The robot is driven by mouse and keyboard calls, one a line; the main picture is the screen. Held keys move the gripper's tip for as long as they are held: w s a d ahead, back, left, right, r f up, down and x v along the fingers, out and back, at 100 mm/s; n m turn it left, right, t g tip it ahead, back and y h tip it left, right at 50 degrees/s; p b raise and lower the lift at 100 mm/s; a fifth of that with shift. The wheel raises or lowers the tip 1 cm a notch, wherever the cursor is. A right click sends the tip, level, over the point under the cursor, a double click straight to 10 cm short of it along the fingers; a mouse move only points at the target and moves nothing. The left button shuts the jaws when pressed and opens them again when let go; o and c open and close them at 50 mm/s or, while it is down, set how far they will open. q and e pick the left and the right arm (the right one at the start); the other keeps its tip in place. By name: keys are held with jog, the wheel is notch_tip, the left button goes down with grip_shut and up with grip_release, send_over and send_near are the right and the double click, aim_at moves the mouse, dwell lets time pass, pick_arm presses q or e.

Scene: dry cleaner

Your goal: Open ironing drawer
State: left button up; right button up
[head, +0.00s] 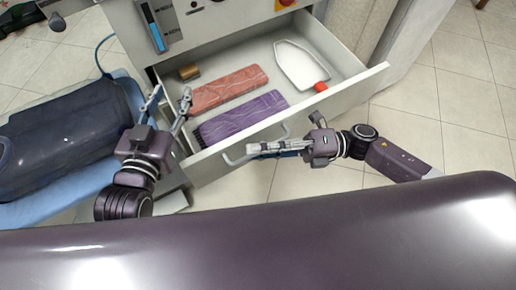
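The ironing drawer (335,97) is pulled well out of the grey cabinet, and its inside shows. Its bar handle (231,161) runs along the outside of the front panel. My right gripper (252,149) lies at this handle, fingers pointing left and close together. They overlap the bar, so I cannot tell whether they grip it. My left gripper (169,104) is open, its two fingers spread, at the drawer's left front corner. Nothing shows between its fingers.
A dark rounded machine (65,135) on blue stands left. Tiled floor (450,100) is clear at right.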

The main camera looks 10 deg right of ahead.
jog(key=d+f, duration=0.1)
jog(key=d, duration=1)
jog(key=shift+d, duration=0.4)
